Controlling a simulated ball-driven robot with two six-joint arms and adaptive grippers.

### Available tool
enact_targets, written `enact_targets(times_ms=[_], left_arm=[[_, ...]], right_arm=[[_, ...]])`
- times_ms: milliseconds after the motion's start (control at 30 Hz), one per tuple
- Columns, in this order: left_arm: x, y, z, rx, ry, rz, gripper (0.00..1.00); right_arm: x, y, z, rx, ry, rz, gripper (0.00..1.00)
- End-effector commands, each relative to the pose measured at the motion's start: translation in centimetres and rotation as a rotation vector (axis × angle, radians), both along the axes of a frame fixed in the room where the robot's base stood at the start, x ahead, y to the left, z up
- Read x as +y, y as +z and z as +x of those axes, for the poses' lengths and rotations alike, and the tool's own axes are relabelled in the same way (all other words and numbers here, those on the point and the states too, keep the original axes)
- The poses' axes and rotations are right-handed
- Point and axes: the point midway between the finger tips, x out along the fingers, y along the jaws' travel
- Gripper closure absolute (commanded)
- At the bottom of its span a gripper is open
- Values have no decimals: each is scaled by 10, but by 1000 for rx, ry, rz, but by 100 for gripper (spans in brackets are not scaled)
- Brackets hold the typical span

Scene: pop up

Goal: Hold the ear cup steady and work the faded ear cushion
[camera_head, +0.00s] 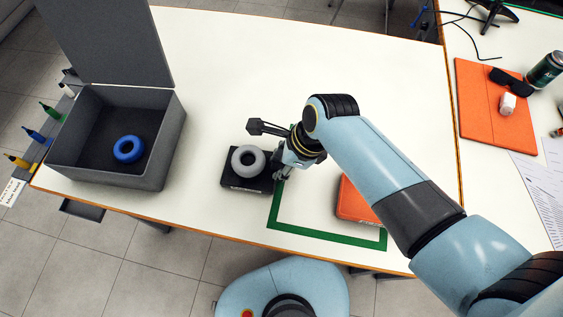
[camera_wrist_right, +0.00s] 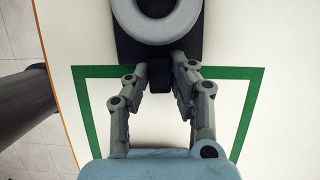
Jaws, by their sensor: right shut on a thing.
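The faded ear cushion, a pale grey ring (camera_head: 248,172), sits on top of the black ear cup block (camera_head: 233,184) on the white table in the head view. My right gripper (camera_head: 279,172) is at the block's right side, low by the table. In the right wrist view the grey ring (camera_wrist_right: 157,34) and the block (camera_wrist_right: 128,49) are at the top. My right gripper's fingers (camera_wrist_right: 158,70) close on a narrow dark part at the block's near edge. The exact contact is partly hidden by the fingers. My left gripper is in neither view.
An open grey box (camera_head: 165,165) at left holds a blue ring (camera_head: 128,159). A green taped outline (camera_head: 325,234) and an orange object (camera_head: 355,203), partly behind my right arm, lie at right. Free white table (camera_head: 240,75) lies behind the block.

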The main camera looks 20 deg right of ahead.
Motion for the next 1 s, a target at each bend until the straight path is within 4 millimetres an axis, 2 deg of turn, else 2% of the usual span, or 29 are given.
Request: enact_targets(times_ms=[400, 433, 600, 867, 1000], left_arm=[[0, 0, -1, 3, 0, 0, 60], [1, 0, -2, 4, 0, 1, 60], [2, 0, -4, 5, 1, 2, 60], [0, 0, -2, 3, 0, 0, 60], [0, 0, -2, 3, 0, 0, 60]], right_arm=[[0, -1, -1, 2, 0, -1, 100], [0, -1, -1, 2, 0, -1, 75], [0, 0, -1, 1, 0, 0, 52], [0, 0, 0, 0, 0, 0, 51], [-3, 8, -1, -1, 0, 0, 51]])
